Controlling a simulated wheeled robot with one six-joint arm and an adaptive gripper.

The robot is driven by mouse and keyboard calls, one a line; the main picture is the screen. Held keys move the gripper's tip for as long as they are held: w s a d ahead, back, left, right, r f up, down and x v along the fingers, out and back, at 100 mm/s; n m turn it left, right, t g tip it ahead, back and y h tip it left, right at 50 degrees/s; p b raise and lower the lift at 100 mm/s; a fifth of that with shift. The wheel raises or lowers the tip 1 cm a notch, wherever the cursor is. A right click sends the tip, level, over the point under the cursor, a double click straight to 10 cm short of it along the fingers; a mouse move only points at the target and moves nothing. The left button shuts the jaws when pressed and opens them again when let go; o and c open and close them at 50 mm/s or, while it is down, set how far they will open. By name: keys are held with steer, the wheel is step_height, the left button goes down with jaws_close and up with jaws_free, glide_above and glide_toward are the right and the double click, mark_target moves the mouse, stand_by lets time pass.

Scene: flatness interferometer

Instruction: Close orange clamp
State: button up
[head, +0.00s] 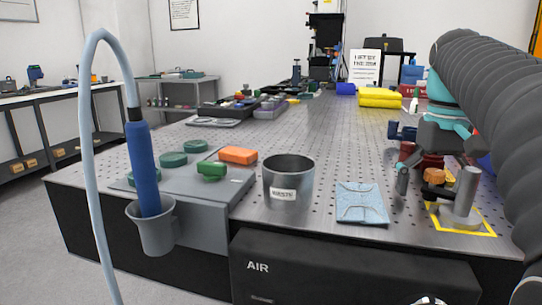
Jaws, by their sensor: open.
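An orange knob-like piece (433,176) sits beside an upright grey metal post (466,190) at the right of the table, inside a yellow taped square (483,233); it may be the orange clamp. My gripper (415,183), grey with teal parts, reaches down just left of it. One fingertip shows clearly, apart from the orange piece as far as I can see. The gripper is open, with nothing visible held. Its other finger is hard to make out. A second orange block (239,155) lies on the grey box at the left, near a green block (212,171).
A metal waste bin (289,184) and a folded blue cloth (361,203) stand left of my gripper. A dark red object (425,160) is close behind it. A blue-handled hose (145,170) rests in a grey holder (153,230).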

mark_target(437, 172)
steer(key=shift+r, duration=2.9)
steer(key=shift+s+d, duration=0.1)
